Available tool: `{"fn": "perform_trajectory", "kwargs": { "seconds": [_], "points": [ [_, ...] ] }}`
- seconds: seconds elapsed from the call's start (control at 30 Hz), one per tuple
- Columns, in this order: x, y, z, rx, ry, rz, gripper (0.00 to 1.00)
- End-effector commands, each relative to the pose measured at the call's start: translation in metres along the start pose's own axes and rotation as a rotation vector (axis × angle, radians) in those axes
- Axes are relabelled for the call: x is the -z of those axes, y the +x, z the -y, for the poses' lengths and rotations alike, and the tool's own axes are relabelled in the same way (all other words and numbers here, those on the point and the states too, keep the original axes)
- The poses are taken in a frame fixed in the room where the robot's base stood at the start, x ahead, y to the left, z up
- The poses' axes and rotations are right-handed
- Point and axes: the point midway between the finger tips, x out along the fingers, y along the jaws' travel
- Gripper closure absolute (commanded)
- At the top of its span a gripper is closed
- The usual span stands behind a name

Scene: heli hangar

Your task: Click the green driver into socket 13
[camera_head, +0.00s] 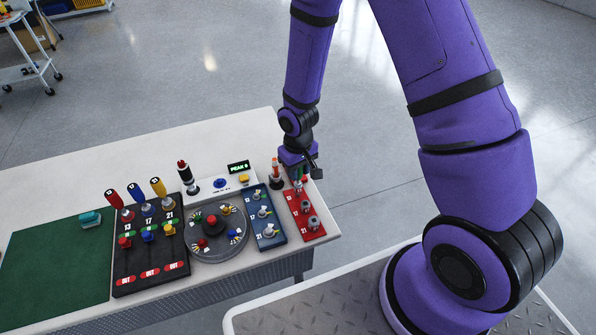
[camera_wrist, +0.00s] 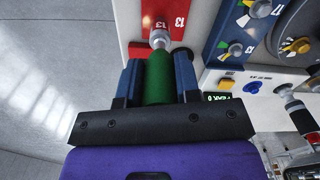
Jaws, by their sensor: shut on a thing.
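My gripper (camera_wrist: 157,70) is shut on the green driver (camera_wrist: 158,88), with one finger on each side of its handle. In the wrist view the driver's silver end (camera_wrist: 160,39) points at the red panel (camera_wrist: 149,9), beside a white 13. It meets or overlaps the socket there; I cannot tell whether it is seated. In the head view my gripper (camera_head: 298,160) is over the far end of the red panel (camera_head: 315,236). The nearer silver sockets (camera_head: 306,206) on this panel are uncovered. The driver is mostly hidden by the gripper in this view.
An orange-topped post (camera_head: 276,172) stands close to the left of my gripper. A blue panel (camera_head: 270,240), a round dial plate (camera_head: 220,250) and a black rack (camera_head: 130,270) with red, blue and yellow drivers lie further left. The display (camera_head: 238,167) reads PEAK 0.

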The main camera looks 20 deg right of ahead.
Motion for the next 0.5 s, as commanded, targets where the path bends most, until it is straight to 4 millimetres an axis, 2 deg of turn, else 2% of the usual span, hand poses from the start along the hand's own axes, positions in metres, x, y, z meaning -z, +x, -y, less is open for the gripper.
{"fn": "perform_trajectory", "kwargs": {
  "seconds": [0.5],
  "points": [
    [0.0,-0.015,0.0,0.0,0.0,-0.002,0.92]
  ]
}}
